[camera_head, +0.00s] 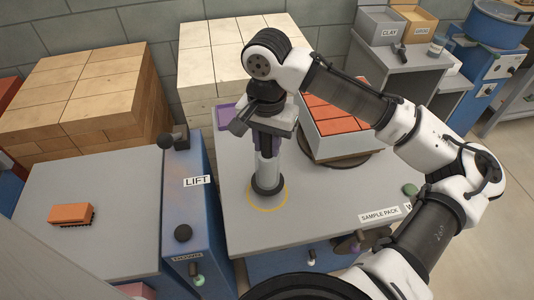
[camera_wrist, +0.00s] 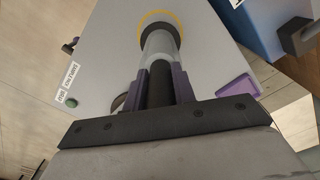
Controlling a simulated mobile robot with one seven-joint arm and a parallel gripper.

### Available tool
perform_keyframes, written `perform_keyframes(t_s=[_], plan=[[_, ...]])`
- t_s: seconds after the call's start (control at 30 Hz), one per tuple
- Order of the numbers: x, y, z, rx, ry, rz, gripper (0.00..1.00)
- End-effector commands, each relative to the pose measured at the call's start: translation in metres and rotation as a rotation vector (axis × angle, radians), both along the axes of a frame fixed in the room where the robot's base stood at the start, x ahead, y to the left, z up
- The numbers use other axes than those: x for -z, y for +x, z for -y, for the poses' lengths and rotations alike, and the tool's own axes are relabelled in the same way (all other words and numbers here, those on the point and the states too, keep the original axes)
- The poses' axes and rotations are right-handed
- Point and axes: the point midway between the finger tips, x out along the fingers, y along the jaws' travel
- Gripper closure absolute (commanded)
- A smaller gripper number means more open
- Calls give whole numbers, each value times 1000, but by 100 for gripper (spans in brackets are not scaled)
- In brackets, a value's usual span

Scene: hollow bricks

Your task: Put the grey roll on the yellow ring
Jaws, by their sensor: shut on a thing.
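The grey roll (camera_head: 268,170) is an upright light-grey cylinder with a dark band at its lower end. My gripper (camera_head: 268,143) is shut on its upper part from above. In the wrist view the purple fingers (camera_wrist: 161,88) sit on either side of the roll's dark upper part, and the grey roll (camera_wrist: 160,48) extends away from them. The yellow ring (camera_head: 282,204) is a thin circle on the grey table top. The roll's lower end appears inside it; the ring also shows around that end in the wrist view (camera_wrist: 160,13). I cannot tell whether the roll touches the table.
Red bricks (camera_head: 335,112) sit on a round dark turntable right of the roll. A purple tray (camera_head: 228,117) lies behind left. The blue lift (camera_head: 190,215) with knobs stands left of the table. Pale blocks (camera_head: 215,60) are stacked behind. The table front is mostly clear.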

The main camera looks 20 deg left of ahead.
Motion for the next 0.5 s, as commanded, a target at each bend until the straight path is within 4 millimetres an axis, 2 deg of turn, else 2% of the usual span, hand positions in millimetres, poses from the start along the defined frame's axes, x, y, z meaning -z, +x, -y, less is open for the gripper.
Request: perform_keyframes(t_s=[0.13,0.33,0.5], plan=[[10,0,0,0,0,-1,100],[37,0,0,0,0,-1,100],[44,0,0,-1,1,1,100]])
